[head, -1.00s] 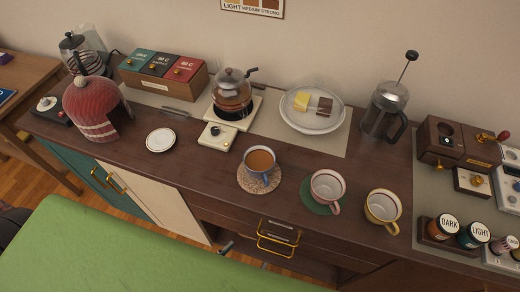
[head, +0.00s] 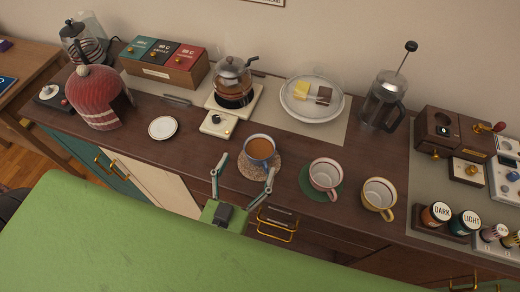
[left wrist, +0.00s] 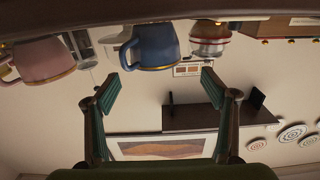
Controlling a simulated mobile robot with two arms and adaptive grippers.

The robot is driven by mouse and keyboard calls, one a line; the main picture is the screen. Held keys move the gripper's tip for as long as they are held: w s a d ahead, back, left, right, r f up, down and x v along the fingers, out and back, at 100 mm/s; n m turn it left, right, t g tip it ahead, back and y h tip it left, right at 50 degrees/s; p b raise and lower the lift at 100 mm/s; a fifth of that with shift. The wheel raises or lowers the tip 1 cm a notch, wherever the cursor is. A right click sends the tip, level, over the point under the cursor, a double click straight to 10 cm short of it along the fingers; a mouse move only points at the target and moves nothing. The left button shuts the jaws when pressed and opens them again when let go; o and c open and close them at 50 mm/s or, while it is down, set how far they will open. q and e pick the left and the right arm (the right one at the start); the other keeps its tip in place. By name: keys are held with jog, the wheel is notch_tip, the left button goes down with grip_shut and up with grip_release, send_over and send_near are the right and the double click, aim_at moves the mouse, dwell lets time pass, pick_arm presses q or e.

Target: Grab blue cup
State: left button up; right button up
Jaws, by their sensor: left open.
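The blue cup (head: 259,151) holds a brown drink and stands upright on a round patterned coaster (head: 277,168) near the counter's front edge. My left gripper (head: 245,167) is open and empty at the front of the cup, its fingers spread either side of the cup's near side. In the left wrist view, which is upside down, the blue cup (left wrist: 153,47) appears just past and between the spread fingertips (left wrist: 158,82). I see no finger touching it. My right gripper is not in view.
A pink cup (head: 325,175) on a green coaster and a cream cup (head: 379,196) stand to the right. A small white plate (head: 163,128) lies left. A glass coffee pot (head: 233,84) and a small scale (head: 217,124) stand behind. A green surface (head: 150,240) fills the foreground.

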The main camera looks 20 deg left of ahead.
aim_at(254, 160)
pick_arm(q)
jog(key=shift+w, duration=0.7)
jog(key=shift+w+d+p, duration=0.2)
jog(key=shift+w+p, duration=0.2)
jog(key=shift+w, duration=0.2)
jog(key=w, duration=0.2)
jog(key=w+p, duration=0.1)
jog(key=shift+w+d+f, duration=0.15)
jog(key=shift+d+f, duration=0.05)
jog(key=shift+d, duration=0.05)
jog(key=shift+w+f, duration=0.1)
jog(key=shift+w, duration=0.3)
jog(key=shift+s, duration=0.1)
jog(key=c, duration=1.3)
jog(key=shift+c, duration=0.9)
jog(key=shift+r, duration=0.2)
